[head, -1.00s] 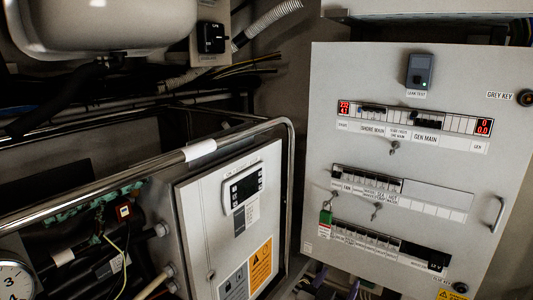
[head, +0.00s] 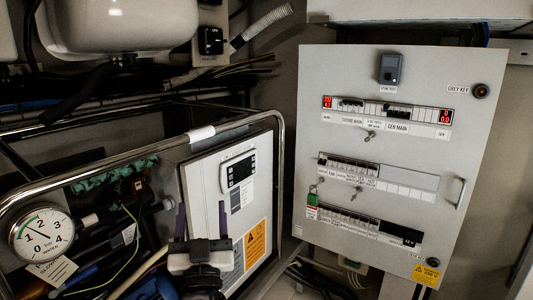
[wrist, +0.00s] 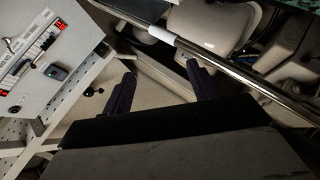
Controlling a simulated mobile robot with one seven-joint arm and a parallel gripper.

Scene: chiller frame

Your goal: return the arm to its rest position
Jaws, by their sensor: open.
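My gripper (head: 203,219) is at the lower middle of the head view, in front of the white controller panel (head: 200,165). Its two dark purple fingers point up and stand apart, with nothing between them. The wrist view also shows both fingers (wrist: 160,88) spread and empty. The arm behind the gripper mostly falls below the head picture's edge. I cannot tell how far the fingers are from the panel.
A steel tube rail (head: 110,158) crosses the left and bends down beside the panel. It also shows in the wrist view (wrist: 235,72). A pressure gauge (head: 41,237) is at lower left. A large grey switch cabinet (head: 385,150) stands right. A white tank (head: 120,25) is above.

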